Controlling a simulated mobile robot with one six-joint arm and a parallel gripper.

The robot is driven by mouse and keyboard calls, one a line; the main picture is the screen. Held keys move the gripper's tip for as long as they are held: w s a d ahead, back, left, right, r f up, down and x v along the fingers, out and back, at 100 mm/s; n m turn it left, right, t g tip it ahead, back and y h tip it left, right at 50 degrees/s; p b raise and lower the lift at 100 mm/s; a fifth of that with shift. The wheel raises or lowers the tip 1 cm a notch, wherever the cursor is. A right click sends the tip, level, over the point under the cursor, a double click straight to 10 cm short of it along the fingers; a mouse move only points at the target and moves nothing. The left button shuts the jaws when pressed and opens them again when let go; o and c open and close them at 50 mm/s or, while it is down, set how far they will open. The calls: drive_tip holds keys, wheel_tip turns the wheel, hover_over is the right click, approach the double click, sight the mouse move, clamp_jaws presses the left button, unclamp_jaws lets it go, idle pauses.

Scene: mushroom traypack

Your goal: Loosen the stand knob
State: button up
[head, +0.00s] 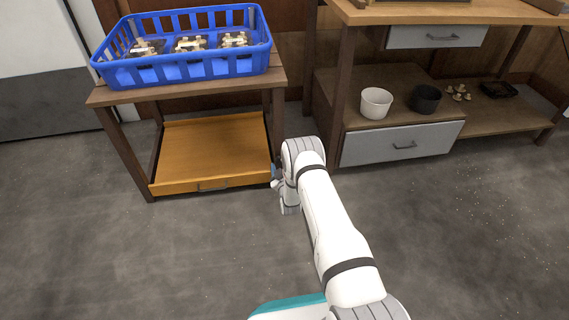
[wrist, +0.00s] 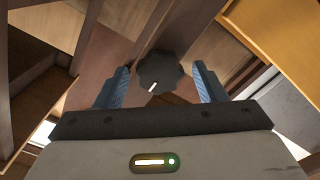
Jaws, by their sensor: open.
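The stand knob (wrist: 160,72) is black and lobed, with a white mark on its face. In the wrist view it sits on a wooden post, between the two blue fingers of my gripper (wrist: 160,84). The fingers are spread, with a visible gap on each side of the knob. In the head view my gripper (head: 276,178) is beside the right front leg of the small wooden stand (head: 96,97). The knob is hidden there behind my arm.
A blue crate (head: 185,72) with several mushroom packs stands on the stand. Below is an orange-brown drawer (head: 210,150). To the right, a workbench holds a white pot (head: 376,103) and a black pot (head: 425,99) on its lower shelf. The grey floor in front is clear.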

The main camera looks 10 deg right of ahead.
drive_tip(key=s+p, duration=0.3)
drive_tip(key=s, duration=0.4)
drive_tip(key=shift+s, duration=0.25)
drive_tip(key=shift+r, duration=0.1)
drive_tip(key=w+r+m+g+p, duration=0.1)
drive_tip(key=w+r+g+p, duration=0.35)
drive_tip(key=r, duration=1.15)
drive_tip(key=w+r+m+p, duration=0.1)
drive_tip(key=r+p, duration=0.7)
drive_tip(key=r, duration=0.8)
drive_tip(key=s+r+m+g+p, duration=0.1)
drive_tip(key=s+r+p, duration=0.15)
drive_tip(key=r, duration=0.45)
drive_tip(key=s+r+g+p, duration=0.1)
drive_tip(key=s+r+p, duration=0.15)
drive_tip(key=r, duration=0.45)
drive_tip(key=s+d+r+m+g+p, duration=0.25)
drive_tip(key=s+r+g+p, duration=0.45)
drive_tip(key=s+r+p, duration=1.55)
drive_tip(key=s+r+m+g+b, duration=0.2)
drive_tip(key=s+r+b, duration=0.1)
drive_tip(key=s+r, duration=1)
drive_tip(key=s, duration=0.5)
drive_tip(key=shift+a+r, duration=0.35)
drive_tip(key=shift+r, duration=0.05)
